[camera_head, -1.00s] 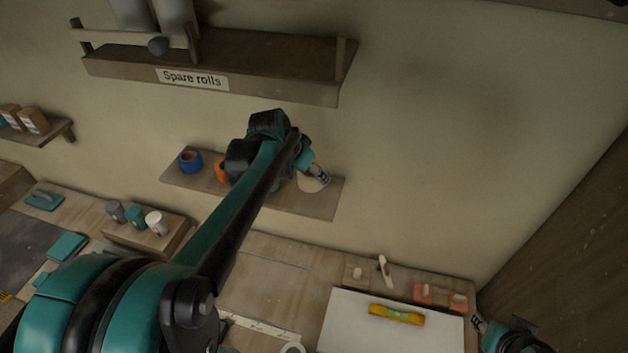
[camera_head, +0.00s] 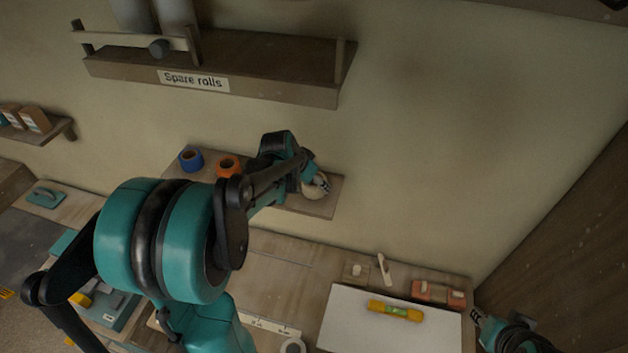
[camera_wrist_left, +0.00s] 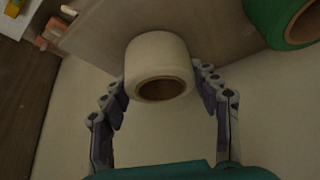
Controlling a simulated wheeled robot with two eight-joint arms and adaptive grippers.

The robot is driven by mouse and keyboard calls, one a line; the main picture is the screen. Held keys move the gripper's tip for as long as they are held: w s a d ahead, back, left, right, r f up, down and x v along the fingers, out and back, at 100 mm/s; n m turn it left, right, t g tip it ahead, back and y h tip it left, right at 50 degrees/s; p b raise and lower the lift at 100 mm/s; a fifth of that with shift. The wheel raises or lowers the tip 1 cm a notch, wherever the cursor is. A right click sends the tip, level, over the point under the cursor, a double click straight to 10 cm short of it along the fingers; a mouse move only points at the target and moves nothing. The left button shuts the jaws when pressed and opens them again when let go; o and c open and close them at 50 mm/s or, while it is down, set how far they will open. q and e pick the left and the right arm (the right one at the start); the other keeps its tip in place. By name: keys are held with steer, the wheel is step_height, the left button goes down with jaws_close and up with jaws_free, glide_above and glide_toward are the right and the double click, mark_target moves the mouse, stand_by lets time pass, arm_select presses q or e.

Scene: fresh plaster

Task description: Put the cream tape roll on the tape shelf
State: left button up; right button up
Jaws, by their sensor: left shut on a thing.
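The cream tape roll (camera_head: 312,191) is at the right end of the wooden tape shelf (camera_head: 325,207) on the wall. My left gripper (camera_head: 321,183) is there with it. In the left wrist view, its fingers are on both sides of the cream roll (camera_wrist_left: 158,52), shut on it, with the roll's brown core facing the camera. The roll is over or against the shelf board (camera_wrist_left: 100,32); I cannot tell whether it touches it. My right gripper (camera_head: 477,320) is low at the right edge of the head view, too small to read its jaws.
A blue roll (camera_head: 190,160) and an orange roll (camera_head: 228,167) stand on the shelf's left part. A green roll (camera_wrist_left: 292,22) is close beside the cream one in the wrist view. The "Spare rolls" shelf (camera_head: 280,85) hangs above. A yellow level (camera_head: 395,311) lies below on a white board.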

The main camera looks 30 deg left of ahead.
arm_select(q)
steer(key=shift+f, duration=0.15)
steer(key=o, duration=0.9)
steer(key=shift+c, duration=0.2)
steer(key=o, duration=0.3)
